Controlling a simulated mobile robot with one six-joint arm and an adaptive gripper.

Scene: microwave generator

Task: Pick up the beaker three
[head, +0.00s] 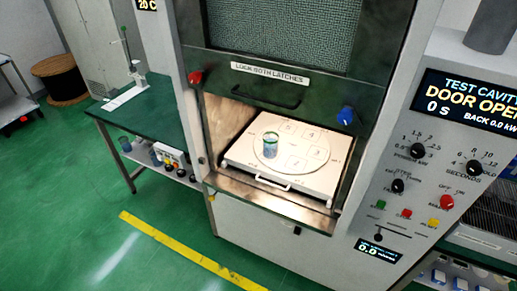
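A small clear beaker (270,146) with a blue-green upper part stands upright on a round turntable (313,139) inside the open test cavity. The turntable is set in a white pull-out tray (243,153) with a front handle, and numbered squares are marked on it. I cannot read any number on the beaker, so I cannot tell if it is beaker three. My gripper is not in view, and nothing shows touching the beaker.
The cavity door (279,88) is raised above the opening, with a red knob (195,78) and a blue knob (345,115) beside it. A control panel (425,165) stands at right. A green bench (150,110) is at left. The floor in front is clear.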

